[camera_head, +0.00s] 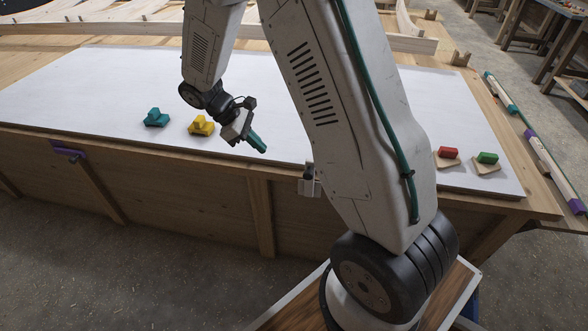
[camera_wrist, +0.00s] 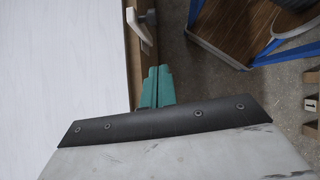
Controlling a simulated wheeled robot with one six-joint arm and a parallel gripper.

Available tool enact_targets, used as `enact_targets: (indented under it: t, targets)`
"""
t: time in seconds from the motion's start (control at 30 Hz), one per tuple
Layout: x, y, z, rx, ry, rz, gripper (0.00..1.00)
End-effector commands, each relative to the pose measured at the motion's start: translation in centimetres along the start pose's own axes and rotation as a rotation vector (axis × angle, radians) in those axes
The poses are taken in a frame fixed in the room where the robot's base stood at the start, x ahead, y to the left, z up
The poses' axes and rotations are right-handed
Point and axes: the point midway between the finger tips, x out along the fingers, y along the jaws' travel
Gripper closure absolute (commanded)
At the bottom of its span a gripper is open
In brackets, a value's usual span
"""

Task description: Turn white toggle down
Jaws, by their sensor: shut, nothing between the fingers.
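The white toggle (camera_head: 310,187) is on the front edge of the workbench, partly behind my arm in the head view. My gripper (camera_head: 260,146) has teal fingers and is shut and empty. It is above the bench's front edge, left of the toggle and apart from it. In the wrist view, the fingertips (camera_wrist: 157,72) lie side by side below the toggle.
A teal block (camera_head: 156,118) and a yellow block (camera_head: 201,126) sit on the white bench top left of my gripper. A purple fitting (camera_head: 68,152) is on the front edge at far left.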

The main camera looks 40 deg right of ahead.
Motion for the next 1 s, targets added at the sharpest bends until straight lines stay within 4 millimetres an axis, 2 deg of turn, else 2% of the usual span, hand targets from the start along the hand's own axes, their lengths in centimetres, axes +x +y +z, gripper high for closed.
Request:
enact_targets:
  t: [0.4,0.53,0.67,1.0]
  targets:
    - [0.4,0.1,-0.3,-0.01,-0.007,0.0,1.0]
    - [1.3,0.1,-0.3,-0.01,-0.007,-0.001,1.0]
    - [3.4,0.1,-0.2,-0.011,-0.009,-0.003,1.0]
    - [10.6,0.1,-0.2,-0.01,-0.009,-0.004,1.0]
